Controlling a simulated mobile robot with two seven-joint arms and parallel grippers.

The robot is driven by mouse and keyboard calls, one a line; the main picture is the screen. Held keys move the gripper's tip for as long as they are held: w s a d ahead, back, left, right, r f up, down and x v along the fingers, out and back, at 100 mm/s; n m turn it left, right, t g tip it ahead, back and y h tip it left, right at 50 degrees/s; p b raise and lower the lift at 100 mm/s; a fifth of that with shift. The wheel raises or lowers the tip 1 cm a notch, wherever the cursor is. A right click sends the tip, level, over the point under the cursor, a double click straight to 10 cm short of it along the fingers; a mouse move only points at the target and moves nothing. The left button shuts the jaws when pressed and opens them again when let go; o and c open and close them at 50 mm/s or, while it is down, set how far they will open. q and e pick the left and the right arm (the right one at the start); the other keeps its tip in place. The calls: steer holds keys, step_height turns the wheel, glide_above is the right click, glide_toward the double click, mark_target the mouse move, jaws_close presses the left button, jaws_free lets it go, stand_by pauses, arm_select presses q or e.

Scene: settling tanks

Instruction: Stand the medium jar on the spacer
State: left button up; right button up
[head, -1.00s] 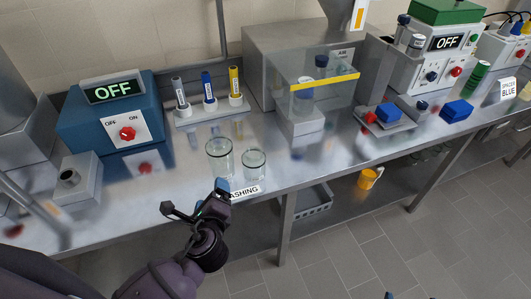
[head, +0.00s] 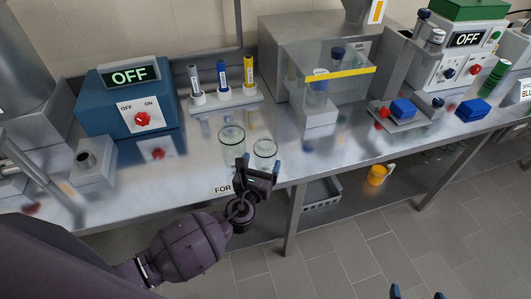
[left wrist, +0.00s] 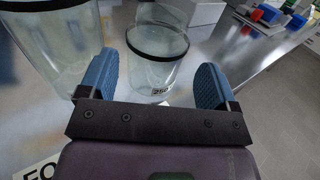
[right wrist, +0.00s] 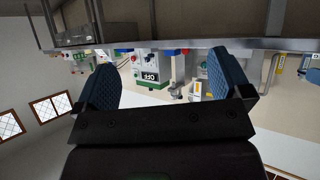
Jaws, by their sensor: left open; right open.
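Two open clear glass jars stand upright on the steel bench. The left jar (head: 231,147) looks taller; the right jar (head: 265,150) is shorter, and in the left wrist view this shorter jar (left wrist: 157,65) has a dark rim and a label seeming to read 250. I cannot tell for sure which is the medium one. My left gripper (head: 258,170) is open and empty at the near side of the shorter jar; it sits just beyond the fingertips, between them in view. A pale block (head: 320,117), possibly the spacer, stands under the clear shield. My right gripper (head: 417,293) is open, empty, away from the bench.
A clear shield with a yellow edge (head: 325,75) overhangs the pale block. A rack of tubes (head: 228,97) stands behind the jars. A blue OFF box (head: 110,105) and a grey holed block (head: 93,168) are left. A sign (head: 222,188) lies at the front edge.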

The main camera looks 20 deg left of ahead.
mark_target(265, 151)
arm_select(q)
steer(key=shift+w+a+f, duration=0.1)
steer(key=shift+w+f, duration=0.05)
steer(key=shift+w, duration=1.2)
steer(key=shift+w+a+f, duration=0.1)
steer(key=shift+w, duration=1.25)
steer(key=c, duration=0.8)
steer(key=shift+r, duration=0.1)
